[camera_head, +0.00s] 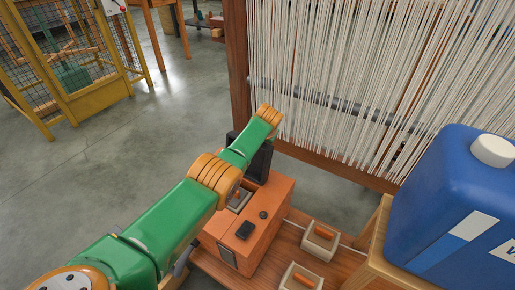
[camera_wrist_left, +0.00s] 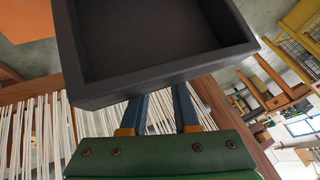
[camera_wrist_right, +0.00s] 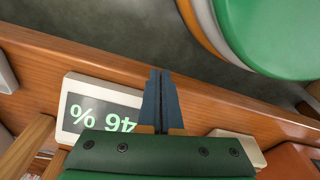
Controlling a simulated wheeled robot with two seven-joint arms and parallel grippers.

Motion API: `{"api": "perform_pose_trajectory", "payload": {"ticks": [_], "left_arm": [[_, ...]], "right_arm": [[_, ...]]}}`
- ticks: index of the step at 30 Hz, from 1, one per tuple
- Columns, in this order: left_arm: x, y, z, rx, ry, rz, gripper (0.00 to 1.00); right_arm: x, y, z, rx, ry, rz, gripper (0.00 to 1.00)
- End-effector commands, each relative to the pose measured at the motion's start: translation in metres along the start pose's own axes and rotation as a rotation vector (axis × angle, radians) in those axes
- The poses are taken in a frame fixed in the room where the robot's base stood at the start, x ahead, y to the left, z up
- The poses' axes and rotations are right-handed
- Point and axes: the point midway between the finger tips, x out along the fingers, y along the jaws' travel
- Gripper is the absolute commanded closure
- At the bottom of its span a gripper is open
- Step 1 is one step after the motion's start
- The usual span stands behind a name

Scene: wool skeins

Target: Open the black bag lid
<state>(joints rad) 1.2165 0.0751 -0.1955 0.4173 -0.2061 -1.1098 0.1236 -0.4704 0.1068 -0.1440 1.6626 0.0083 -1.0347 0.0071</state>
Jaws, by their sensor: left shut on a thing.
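The black lid (camera_head: 262,162) stands raised at the back of an orange-brown box (camera_head: 252,225) in the head view, partly hidden behind my left arm. In the left wrist view the lid (camera_wrist_left: 165,75) is a dark hollow tray shape filling the top. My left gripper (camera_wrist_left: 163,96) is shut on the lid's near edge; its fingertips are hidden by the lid. In the head view that gripper is hidden by its own arm. My right gripper (camera_wrist_right: 160,75) is shut and empty in the right wrist view, over a wooden board; it does not show in the head view.
Small pale boxes with orange handles (camera_head: 320,240) sit on the wooden board right of the orange-brown box. A blue canister (camera_head: 450,205) stands at the right. A loom with white threads (camera_head: 350,80) rises behind. A display (camera_wrist_right: 95,110) reads a percentage.

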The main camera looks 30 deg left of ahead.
Motion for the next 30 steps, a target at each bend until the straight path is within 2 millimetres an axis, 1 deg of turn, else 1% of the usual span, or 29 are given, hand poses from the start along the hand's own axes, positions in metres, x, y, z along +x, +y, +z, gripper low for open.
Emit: {"api": "perform_pose_trajectory", "payload": {"ticks": [1, 3, 7, 12, 24, 25, 28, 29, 30], "left_arm": [[0.006, 0.010, 0.008, 0.000, -0.021, 0.019, 1.00], [0.006, 0.011, 0.008, 0.000, -0.024, 0.021, 1.00], [0.007, 0.011, 0.009, 0.000, -0.031, 0.022, 1.00], [0.008, 0.012, 0.010, 0.001, -0.034, 0.022, 1.00], [0.008, 0.012, 0.010, 0.001, -0.035, 0.023, 1.00], [0.008, 0.012, 0.010, 0.001, -0.035, 0.023, 0.64], [0.008, 0.011, 0.010, 0.002, -0.035, 0.022, 0.37], [0.008, 0.011, 0.010, 0.002, -0.034, 0.021, 0.33], [0.008, 0.011, 0.009, 0.002, -0.033, 0.020, 0.33]], "right_arm": [[-0.010, 0.000, -0.035, -0.001, 0.103, 0.000, 1.00], [-0.019, -0.001, -0.040, 0.000, 0.111, -0.002, 1.00], [-0.033, -0.002, -0.044, 0.001, 0.114, -0.004, 1.00], [-0.041, -0.002, -0.044, 0.002, 0.111, -0.007, 1.00], [-0.042, -0.003, -0.043, 0.002, 0.106, -0.008, 1.00], [-0.042, -0.003, -0.043, 0.002, 0.106, -0.008, 1.00], [-0.042, -0.003, -0.043, 0.003, 0.106, -0.008, 1.00], [-0.042, -0.003, -0.043, 0.003, 0.106, -0.008, 1.00], [-0.042, -0.003, -0.043, 0.003, 0.105, -0.008, 1.00]]}}
